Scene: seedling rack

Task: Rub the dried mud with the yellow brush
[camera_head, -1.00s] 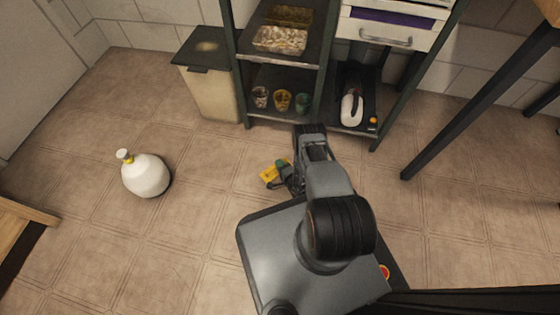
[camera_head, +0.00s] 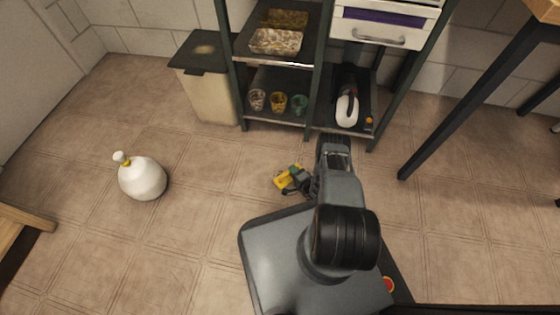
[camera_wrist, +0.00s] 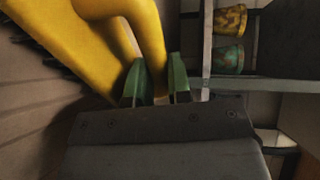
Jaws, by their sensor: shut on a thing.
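The yellow brush (camera_head: 284,183) is held in my gripper (camera_head: 298,178), over the floor in front of the shelf rack. In the wrist view the brush (camera_wrist: 85,40) fills the upper left, large and close, and its yellow handle runs down between the green fingertips of my gripper (camera_wrist: 155,85). The gripper is shut on it. Bristles show dark along the brush's left edge. A tan patch (camera_head: 204,48), which looks like the dried mud, lies on the dark lid of the bin (camera_head: 212,98) left of the rack. The brush is apart from it.
The rack (camera_head: 317,75) holds trays, small pots (camera_head: 278,103) and a white bottle (camera_head: 347,108). A dark table leg (camera_head: 460,110) slants at right. The floor between jug and rack is clear.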

